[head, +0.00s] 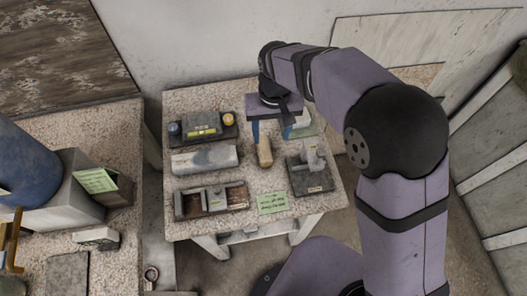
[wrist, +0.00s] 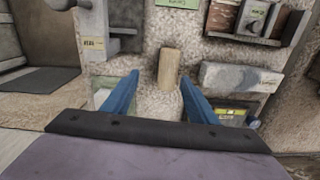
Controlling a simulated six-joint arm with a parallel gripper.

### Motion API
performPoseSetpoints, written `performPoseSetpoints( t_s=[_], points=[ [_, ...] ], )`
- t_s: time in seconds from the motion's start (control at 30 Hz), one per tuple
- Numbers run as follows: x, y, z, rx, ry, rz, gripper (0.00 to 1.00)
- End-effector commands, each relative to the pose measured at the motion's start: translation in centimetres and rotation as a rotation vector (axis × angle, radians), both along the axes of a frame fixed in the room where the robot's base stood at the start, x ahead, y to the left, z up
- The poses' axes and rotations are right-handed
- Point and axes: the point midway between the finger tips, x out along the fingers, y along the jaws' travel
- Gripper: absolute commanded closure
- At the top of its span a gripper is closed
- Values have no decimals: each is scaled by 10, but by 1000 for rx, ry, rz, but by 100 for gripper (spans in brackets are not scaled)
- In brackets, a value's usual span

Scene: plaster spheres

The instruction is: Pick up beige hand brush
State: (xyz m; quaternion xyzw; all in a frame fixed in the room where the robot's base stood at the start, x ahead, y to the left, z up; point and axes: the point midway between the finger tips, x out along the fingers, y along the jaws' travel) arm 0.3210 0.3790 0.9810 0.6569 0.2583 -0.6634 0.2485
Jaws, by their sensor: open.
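The beige hand brush (head: 265,152) shows as a small beige block on the speckled table (head: 262,186). It is also in the wrist view (wrist: 169,68), at upper centre, and its near end appears between my fingertips, closer to the right one. My gripper (head: 271,133) is open and empty, with its two blue fingers pointing down. In the wrist view its fingers (wrist: 161,80) are spread wide. The gripper seems to be above the brush; I cannot tell the exact height. The brush's far side toward the gripper is partly hidden in the head view.
A grey block (head: 204,160) and a dark tray with yellow items (head: 203,128) lie left of the brush. A dark tray (head: 211,201) is at front left, a grey fixture (head: 311,172) on the right, and a green note (head: 272,203) at the front edge.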

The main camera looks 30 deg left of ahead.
Motion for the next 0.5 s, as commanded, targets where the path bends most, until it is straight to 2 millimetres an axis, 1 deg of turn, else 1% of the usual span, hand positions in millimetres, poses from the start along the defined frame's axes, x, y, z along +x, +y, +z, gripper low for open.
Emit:
performPoseSetpoints(
  t_s=[0.03,0.13,0.33,0.5],
  points=[
    [-6,10,-7,-6,-4,24,47],
    [-11,20,-11,-11,-12,47,47],
    [-13,22,-14,-13,-13,54,47],
    [-12,21,-27,-15,-12,53,47]
  ],
)
